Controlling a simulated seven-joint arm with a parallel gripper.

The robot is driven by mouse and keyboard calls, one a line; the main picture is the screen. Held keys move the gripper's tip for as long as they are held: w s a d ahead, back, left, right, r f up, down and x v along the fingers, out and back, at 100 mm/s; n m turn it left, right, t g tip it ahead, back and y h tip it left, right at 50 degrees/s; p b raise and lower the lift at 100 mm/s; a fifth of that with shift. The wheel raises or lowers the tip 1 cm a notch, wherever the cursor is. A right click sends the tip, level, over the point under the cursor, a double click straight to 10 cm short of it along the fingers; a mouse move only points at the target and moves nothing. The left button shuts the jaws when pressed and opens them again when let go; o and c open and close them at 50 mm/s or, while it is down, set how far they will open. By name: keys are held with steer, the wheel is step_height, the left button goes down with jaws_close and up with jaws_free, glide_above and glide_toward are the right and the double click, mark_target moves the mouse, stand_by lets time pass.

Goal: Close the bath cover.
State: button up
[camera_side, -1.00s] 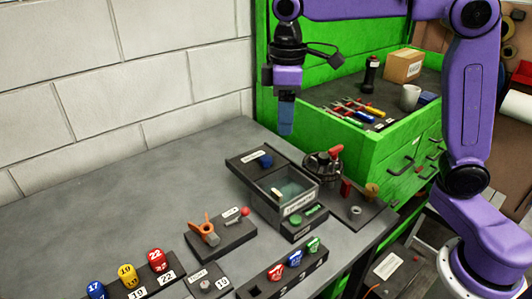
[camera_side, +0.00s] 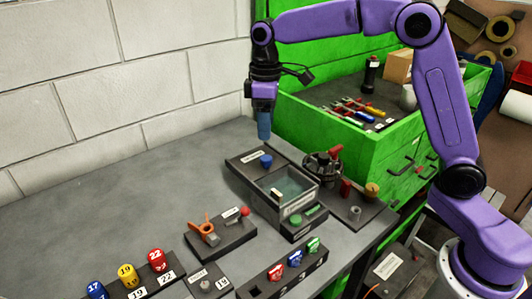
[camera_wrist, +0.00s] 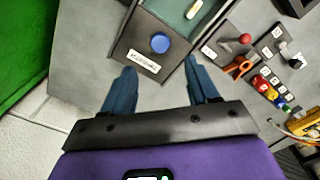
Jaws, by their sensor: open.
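The bath (camera_side: 290,207) is a grey box with teal liquid and a small pale piece visible inside, so its top is open. The bath cover (camera_side: 243,161) is a dark labelled panel lying off the opening, at the bath's back-left side. It carries a round blue knob (camera_side: 265,161). In the wrist view the cover (camera_wrist: 128,42) and its blue knob (camera_wrist: 160,43) lie just ahead of my fingers. My gripper (camera_side: 264,136) is open and empty, pointing down above the cover's far end. Its two fingers (camera_wrist: 160,68) are apart and not touching the knob.
A dark round carousel (camera_side: 322,166) stands close beside the bath. A block with an orange clamp (camera_side: 206,230) and a red-knobbed lever (camera_side: 245,211) stands in front. Numbered colored pieces sit in racks (camera_side: 285,277) near the front edge. The table's left side is clear.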

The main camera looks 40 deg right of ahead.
mark_target(266, 158)
step_height(266, 158, down, 9)
steer(key=shift+f, duration=0.1)
stand_by(0.3)
